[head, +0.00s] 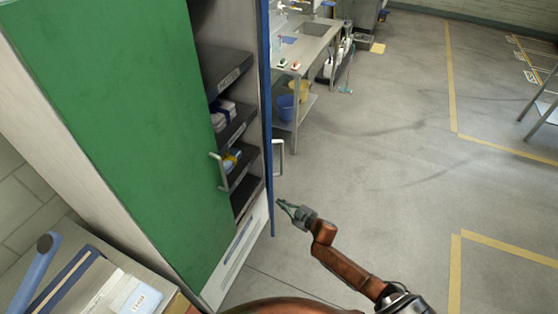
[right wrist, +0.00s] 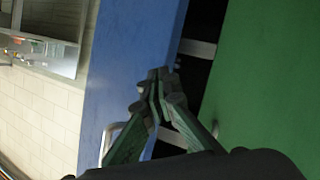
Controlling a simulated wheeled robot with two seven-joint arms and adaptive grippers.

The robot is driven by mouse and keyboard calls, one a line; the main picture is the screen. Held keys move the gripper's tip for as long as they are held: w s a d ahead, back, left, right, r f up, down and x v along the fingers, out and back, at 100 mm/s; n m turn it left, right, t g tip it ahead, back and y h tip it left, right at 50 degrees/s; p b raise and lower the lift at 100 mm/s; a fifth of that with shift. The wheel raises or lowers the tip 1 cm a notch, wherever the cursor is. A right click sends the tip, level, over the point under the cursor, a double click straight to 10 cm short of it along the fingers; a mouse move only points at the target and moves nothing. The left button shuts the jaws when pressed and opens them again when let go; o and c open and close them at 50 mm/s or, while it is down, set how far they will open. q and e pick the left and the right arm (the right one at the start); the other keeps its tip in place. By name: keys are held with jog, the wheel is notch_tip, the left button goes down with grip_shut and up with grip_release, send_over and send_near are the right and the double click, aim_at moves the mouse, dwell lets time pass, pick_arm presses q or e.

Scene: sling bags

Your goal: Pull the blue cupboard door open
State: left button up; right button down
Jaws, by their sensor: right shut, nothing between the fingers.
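The blue cupboard door (head: 268,120) stands swung out, seen nearly edge-on in the head view, with the shelves open to sight beside it. Its pale bar handle (head: 279,157) is on the face turned to the right. My right gripper (head: 281,204) is shut and empty, just right of the door and below the handle. In the right wrist view the shut fingertips (right wrist: 160,76) show in front of the blue door (right wrist: 130,50), near its edge by the dark gap. The handle (right wrist: 108,138) shows partly behind the fingers there. Whether the fingers touch the door cannot be told. My left gripper is out of view.
The green door (head: 115,125) covers the cupboard's left half and has its own handle (head: 221,171). Dark shelves (head: 235,125) hold small items. A metal sink table (head: 305,50) stands behind the blue door. The floor (head: 390,150) to the right is clear.

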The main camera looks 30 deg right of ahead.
jog(key=w+a+r+n+t+h+b, duration=0.1)
jog(key=w+a+r+n+h, duration=0.2)
jog(key=a+r, duration=0.45)
jog(key=s+d+r+h, duration=0.25)
jog(key=r+h, duration=0.25)
jog(key=r, duration=0.4)
jog(key=s+d+r+h, duration=0.1)
jog(key=s+r+h, duration=0.3)
jog(key=r, duration=0.6)
pick_arm(q)
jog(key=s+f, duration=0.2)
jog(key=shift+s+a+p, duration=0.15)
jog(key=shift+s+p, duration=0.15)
jog(key=shift+p, duration=0.05)
pick_arm(e)
jog(key=w+d+h, duration=0.1)
jog(key=w+d, duration=0.3)
jog(key=w, duration=0.5)
jog(key=shift+d+f+t, duration=0.2)
jog(key=shift+f+t, duration=0.2)
